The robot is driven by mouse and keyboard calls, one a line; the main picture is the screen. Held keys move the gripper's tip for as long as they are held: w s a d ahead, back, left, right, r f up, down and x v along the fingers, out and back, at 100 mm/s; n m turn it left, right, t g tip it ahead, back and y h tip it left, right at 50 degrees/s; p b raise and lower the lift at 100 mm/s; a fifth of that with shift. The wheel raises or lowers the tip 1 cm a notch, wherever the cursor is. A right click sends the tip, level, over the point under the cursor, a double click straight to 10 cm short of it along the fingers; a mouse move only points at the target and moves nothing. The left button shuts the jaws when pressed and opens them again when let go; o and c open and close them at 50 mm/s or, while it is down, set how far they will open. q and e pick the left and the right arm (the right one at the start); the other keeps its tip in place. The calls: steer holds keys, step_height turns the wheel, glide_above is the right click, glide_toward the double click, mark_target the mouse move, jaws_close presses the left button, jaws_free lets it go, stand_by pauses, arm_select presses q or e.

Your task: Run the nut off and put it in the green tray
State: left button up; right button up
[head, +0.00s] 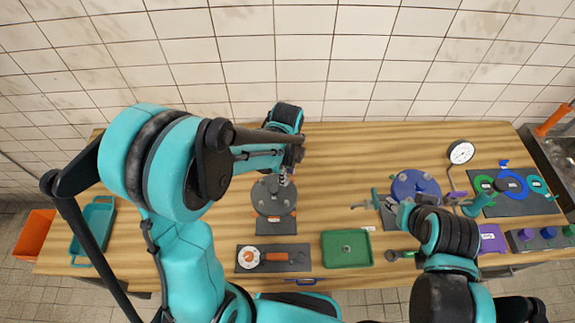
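A grey round flange (273,197) with small studs stands on a dark plate left of the table's middle. My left gripper (285,178) is at the flange's upper right edge, fingers pointing down; whether it is open or shut, and any nut between its fingers, cannot be made out. The green tray (347,262) lies at the table's front middle. A small grey round piece (347,248) is in it; it is too small to tell what it is.
A dark mat (297,258) with an orange-handled tool lies left of the tray. A gauge (461,152) and a board with coloured rings (512,190) stand at the right. A teal tray (92,222) is far left. The back middle table is clear.

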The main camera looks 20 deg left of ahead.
arm_select(q)
steer(key=shift+w+f, duration=0.2)
steer(key=shift+f, duration=1.25)
steer(key=shift+s, duration=0.1)
